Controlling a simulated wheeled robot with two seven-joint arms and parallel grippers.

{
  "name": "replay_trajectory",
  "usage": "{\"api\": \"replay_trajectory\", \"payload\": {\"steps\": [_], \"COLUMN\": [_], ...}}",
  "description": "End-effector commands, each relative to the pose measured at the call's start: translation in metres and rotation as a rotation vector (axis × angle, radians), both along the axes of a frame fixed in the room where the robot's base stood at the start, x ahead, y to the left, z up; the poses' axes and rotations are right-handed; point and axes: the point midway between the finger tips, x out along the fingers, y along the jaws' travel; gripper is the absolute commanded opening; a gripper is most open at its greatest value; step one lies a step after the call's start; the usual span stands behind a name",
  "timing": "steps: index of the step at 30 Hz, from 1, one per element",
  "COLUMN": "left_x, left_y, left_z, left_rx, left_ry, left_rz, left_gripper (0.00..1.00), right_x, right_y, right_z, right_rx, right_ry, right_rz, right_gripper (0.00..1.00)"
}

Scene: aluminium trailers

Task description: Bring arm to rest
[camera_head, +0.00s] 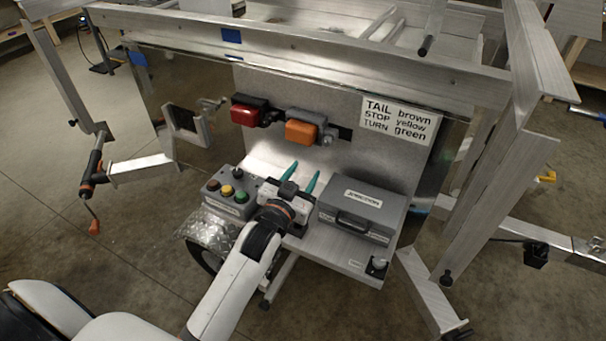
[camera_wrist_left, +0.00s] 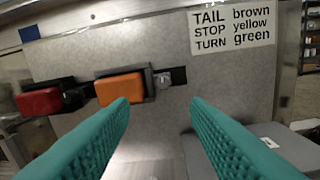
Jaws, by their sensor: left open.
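My left arm reaches in from the lower left of the head view. My left gripper (camera_head: 301,175) has teal fingers that stand apart with nothing between them. It is over the shelf, between the button box and the grey case. In the left wrist view the two teal fingers (camera_wrist_left: 160,115) are spread wide, facing the grey panel below the orange lamp. My right gripper is in neither view.
A button box (camera_head: 229,193) stands left of the gripper and a grey case (camera_head: 361,209) right of it. A red lamp (camera_head: 245,115) and an orange lamp (camera_head: 300,132) are on the panel. Aluminium beams (camera_head: 300,55) frame the trailer. Open floor (camera_head: 110,255) lies left.

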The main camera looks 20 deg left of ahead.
Motion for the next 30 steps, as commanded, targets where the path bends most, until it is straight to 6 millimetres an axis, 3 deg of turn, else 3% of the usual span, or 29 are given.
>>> {"api": "replay_trajectory", "payload": {"steps": [7,11,14,18,24,30], "left_x": [-0.001,-0.017,-0.049,-0.113,-0.184,-0.243], "left_y": [0.0,-0.001,-0.004,-0.01,-0.018,-0.024], "left_z": [-0.002,-0.02,-0.051,-0.092,-0.118,-0.128], "left_rx": [-0.001,-0.007,-0.015,-0.024,-0.023,-0.018], "left_ry": [0.008,0.11,0.294,0.595,0.883,1.095], "left_rz": [0.0,0.009,0.019,0.022,0.01,-0.009], "left_gripper": [0.43,0.43,0.43,0.43,0.43,0.43], "right_x": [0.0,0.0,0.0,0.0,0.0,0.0], "right_y": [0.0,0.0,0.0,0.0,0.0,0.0], "right_z": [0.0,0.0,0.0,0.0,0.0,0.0], "right_rx": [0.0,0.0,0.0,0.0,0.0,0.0], "right_ry": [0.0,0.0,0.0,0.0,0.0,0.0], "right_rz": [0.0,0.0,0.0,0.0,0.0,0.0], "right_gripper": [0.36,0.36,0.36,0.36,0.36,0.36]}}
